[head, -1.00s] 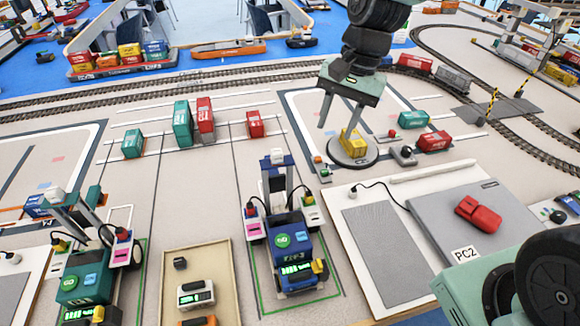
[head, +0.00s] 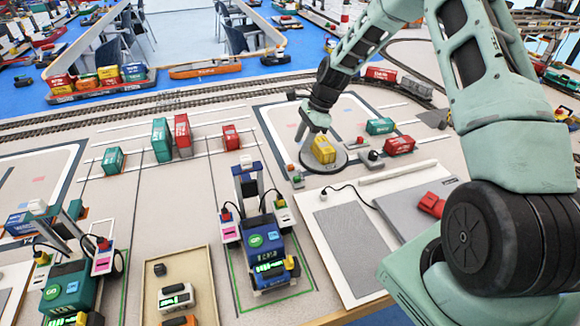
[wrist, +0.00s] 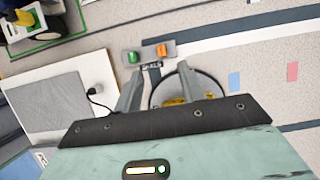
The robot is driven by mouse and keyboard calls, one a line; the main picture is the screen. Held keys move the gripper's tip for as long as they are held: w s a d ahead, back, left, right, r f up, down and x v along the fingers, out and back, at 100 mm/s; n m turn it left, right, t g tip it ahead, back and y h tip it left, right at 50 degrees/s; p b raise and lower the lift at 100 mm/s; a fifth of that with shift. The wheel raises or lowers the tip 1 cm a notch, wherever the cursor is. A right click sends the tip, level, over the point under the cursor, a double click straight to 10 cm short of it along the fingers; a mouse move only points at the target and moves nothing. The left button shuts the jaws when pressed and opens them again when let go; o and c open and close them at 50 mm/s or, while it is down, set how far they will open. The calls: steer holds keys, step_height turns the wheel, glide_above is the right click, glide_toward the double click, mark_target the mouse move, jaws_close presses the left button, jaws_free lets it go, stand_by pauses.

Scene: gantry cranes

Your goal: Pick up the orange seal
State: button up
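The orange seal (wrist: 162,50) is a small block on a grey holder (wrist: 150,53), beside a green seal (wrist: 135,57). In the head view the orange seal (head: 290,167) is tiny, left of the round turntable. My gripper (wrist: 158,82) is open and empty. In the wrist view its two fingers stand apart, with the holder just beyond their tips. In the head view my gripper (head: 312,135) is above the turntable's left edge, right of the holder; its fingers are hard to make out there.
A yellow container (head: 323,149) stands on the turntable (head: 336,166) close to my gripper. Red (head: 399,145) and green (head: 380,126) containers stand to its right. A grey pad (head: 345,245) with a black cable lies nearer. Mat left of the holder is mostly clear.

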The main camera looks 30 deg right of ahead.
mark_target(291, 165)
steer(key=shift+d+p+x, duration=0.2)
steer(key=shift+p+x, duration=0.6)
steer(key=shift+x, duration=3.35)
steer(key=shift+w+f, duration=0.1)
steer(key=shift+w, duration=0.05)
jaws_close()
